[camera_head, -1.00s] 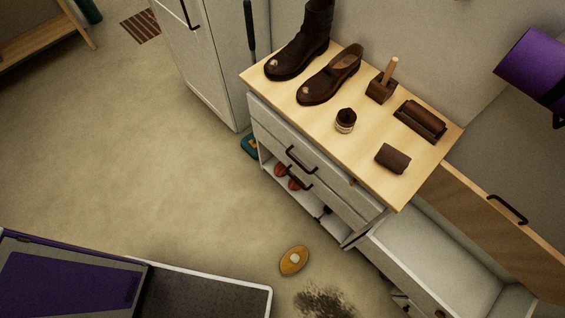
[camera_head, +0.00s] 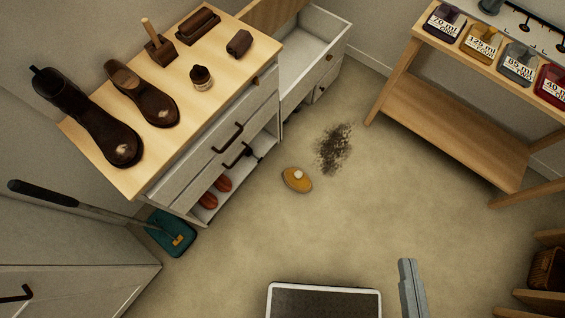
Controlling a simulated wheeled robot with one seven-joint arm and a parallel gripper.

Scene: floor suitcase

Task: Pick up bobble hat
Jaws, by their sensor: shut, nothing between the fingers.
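No thing in view is clearly a bobble hat. A small yellow-orange oval with a pale round knob on top (camera_head: 297,180) lies on the open floor in the middle of the head view; I cannot tell whether it is the hat. My gripper is not clearly in view. A grey-blue bar (camera_head: 412,289) rises from the bottom edge, and I cannot tell what it belongs to.
A teal dustpan (camera_head: 170,232), dark dirt (camera_head: 334,148), a wooden shelf with bottles (camera_head: 450,120) and a white-rimmed dark panel (camera_head: 325,302) surround clear floor.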

